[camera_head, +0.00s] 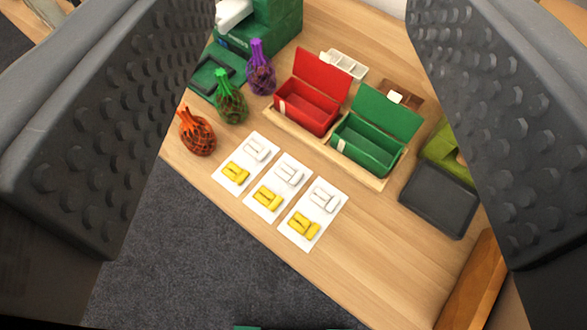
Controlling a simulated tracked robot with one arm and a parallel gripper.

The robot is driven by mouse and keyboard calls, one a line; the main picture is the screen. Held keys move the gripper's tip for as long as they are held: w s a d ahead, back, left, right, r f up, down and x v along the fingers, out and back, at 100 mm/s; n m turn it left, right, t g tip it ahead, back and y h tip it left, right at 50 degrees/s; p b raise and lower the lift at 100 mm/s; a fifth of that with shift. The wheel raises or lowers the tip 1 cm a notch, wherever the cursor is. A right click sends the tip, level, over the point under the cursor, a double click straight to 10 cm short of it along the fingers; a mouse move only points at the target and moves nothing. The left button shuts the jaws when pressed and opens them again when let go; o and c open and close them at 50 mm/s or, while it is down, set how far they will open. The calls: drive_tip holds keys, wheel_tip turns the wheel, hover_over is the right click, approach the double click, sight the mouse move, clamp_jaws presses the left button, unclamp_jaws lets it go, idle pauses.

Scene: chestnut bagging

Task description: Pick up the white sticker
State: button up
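Three white cards lie in a row near the table's front edge: the left card (230,188), the middle card (250,205) and the right card (323,237). Each card bears a white sticker at its upper end: the left white sticker (255,149), the middle white sticker (289,174) and the right white sticker (323,199). Yellow stickers (236,172) sit at the lower ends. My gripper (312,120) is open and empty. Its two dark, studded fingers frame the picture left and right, apart from the cards.
A red open box (306,105) and a green open box (367,145) stand in a wooden tray behind the cards. Red (197,135), green (231,105) and purple (261,76) net bags stand at left. A dark tray (438,199) lies at right. Bare tabletop (370,250) lies right of the cards.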

drive_tip(key=w+f+n+g+p, duration=0.2)
drive_tip(key=w+f+g+p, duration=0.1)
drive_tip(key=w+f, duration=0.3)
drive_tip(key=n+g+p, duration=0.5)
drive_tip(key=g+p, duration=0.2)
drive_tip(key=g, duration=0.1)
hover_over(294, 178)
wheel_tip(294, 178, down, 13)
drive_tip(key=f+n+g, duration=0.1)
drive_tip(key=f, duration=0.4)
drive_tip(key=f+n+g+p, duration=0.1)
drive_tip(key=f+g, duration=0.1)
drive_tip(key=f, duration=0.3)
drive_tip(key=f+n+g+p, duration=0.1)
drive_tip(key=f, duration=0.5)
drive_tip(key=shift+s+a+f+n, duration=0.1)
drive_tip(key=shift+s+a+n, duration=0.1)
drive_tip(key=shift+s+n, duration=0.2)
drive_tip(key=shift+w+d+f+b, duration=0.15)
drive_tip(key=shift+f+b, duration=0.35)
drive_tip(key=shift+f, duration=1.1)
drive_tip(key=shift+w+d+f+b, duration=0.15)
drive_tip(key=shift+f+b, duration=0.35)
drive_tip(key=shift+f, duration=1.05)
drive_tip(key=shift+a+r, duration=0.1)
drive_tip(key=c, duration=1)
